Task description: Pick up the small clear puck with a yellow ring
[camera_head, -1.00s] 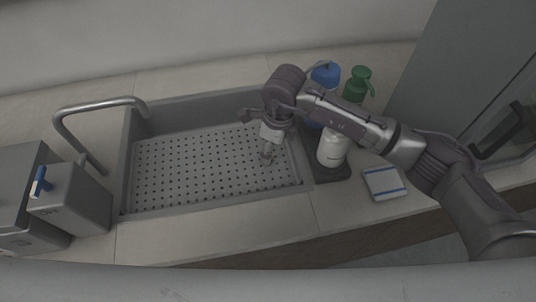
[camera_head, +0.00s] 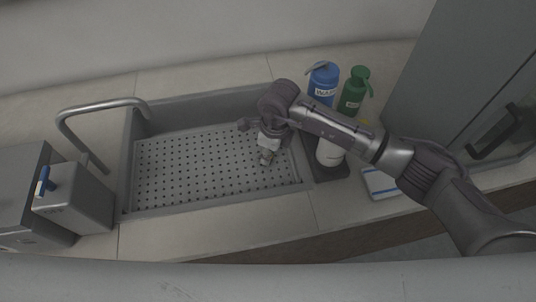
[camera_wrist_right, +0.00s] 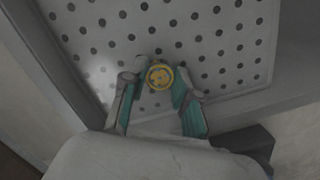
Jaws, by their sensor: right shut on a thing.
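The small clear puck with a yellow ring (camera_wrist_right: 160,77) is between the fingertips of my right gripper (camera_wrist_right: 158,88) in the right wrist view. The gripper is shut on it, with a teal-lined finger on each side. In the head view my right gripper (camera_head: 266,158) points down over the right part of the perforated sink plate, and the puck cannot be made out there. I cannot tell how far the puck is above the plate. My left gripper is not in view.
The perforated plate (camera_head: 190,168) lies in a grey sink with raised walls. A tap (camera_head: 100,104) and a grey machine (camera_head: 72,204) stand at the left. A blue bottle (camera_head: 322,86), a green bottle (camera_head: 352,92) and a white bottle (camera_head: 328,153) stand at the right, near a blue-striped pad (camera_head: 380,184).

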